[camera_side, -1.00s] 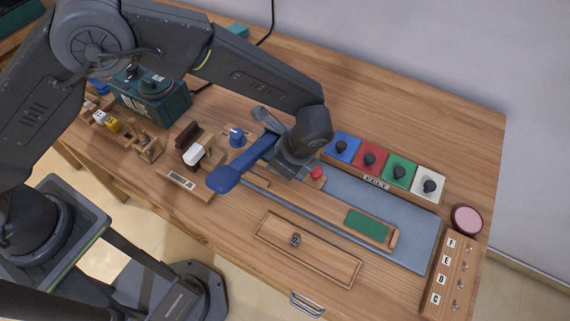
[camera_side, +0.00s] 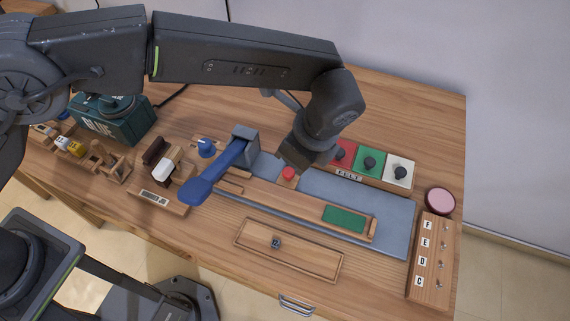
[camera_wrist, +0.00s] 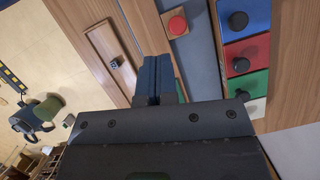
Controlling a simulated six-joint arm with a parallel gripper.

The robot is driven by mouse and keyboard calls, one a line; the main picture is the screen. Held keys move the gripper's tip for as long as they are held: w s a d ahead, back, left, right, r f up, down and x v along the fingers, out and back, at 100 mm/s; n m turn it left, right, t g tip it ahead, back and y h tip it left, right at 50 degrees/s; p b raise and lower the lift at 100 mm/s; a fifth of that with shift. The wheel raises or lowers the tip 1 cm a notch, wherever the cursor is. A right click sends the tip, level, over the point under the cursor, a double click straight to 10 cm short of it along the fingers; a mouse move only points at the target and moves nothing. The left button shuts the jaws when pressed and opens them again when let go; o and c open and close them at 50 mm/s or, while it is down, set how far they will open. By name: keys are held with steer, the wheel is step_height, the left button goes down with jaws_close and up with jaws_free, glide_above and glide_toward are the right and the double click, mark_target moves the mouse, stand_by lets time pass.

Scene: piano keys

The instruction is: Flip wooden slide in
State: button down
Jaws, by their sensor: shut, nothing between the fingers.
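The long wooden slide (camera_side: 305,206) lies flat along the blue-grey panel in the side view, with a green pad (camera_side: 345,218) near its right end. In the wrist view the slide (camera_wrist: 147,25) runs behind my fingers, which hide part of it. My gripper (camera_side: 285,164) is above the panel near the red button (camera_side: 289,173), behind the slide and apart from it as far as I can see. In the wrist view my blue fingers (camera_wrist: 156,76) are shut together with nothing between them.
A blue lever (camera_side: 212,175) with a grey block stands left of my gripper. Colored knob tiles (camera_side: 370,162) line the back right. A shallow wooden tray (camera_side: 310,262) with a small die (camera_side: 277,242) is in front. A pink round pad (camera_side: 440,201) and lettered switch board (camera_side: 433,255) stand at right.

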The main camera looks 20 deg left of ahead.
mark_target(288, 175)
steer(key=s+d+r+m, duration=0.1)
steer(key=s+d+m, duration=0.15)
steer(key=d, duration=0.45)
steer(key=shift+m+t+h, duration=0.35)
steer(key=shift+t+h, duration=0.05)
steer(key=x, duration=0.9)
steer(key=shift+w+a, duration=0.15)
steer(key=shift+w, duration=0.2)
steer(key=shift+w+a+f, duration=0.15)
steer(key=shift+w+a, duration=0.15)
steer(key=shift+a, duration=0.25)
steer(key=shift+w+a+f, duration=0.15)
steer(key=shift+w+a, duration=0.15)
steer(key=shift+a, duration=0.2)
steer(key=shift+w+a+f, duration=0.15)
steer(key=shift+w+a, duration=0.2)
steer(key=shift+a, duration=0.4)
steer(key=shift+w+a+f, duration=0.1)
steer(key=shift+w+a, duration=0.1)
steer(key=shift+a, duration=0.85)
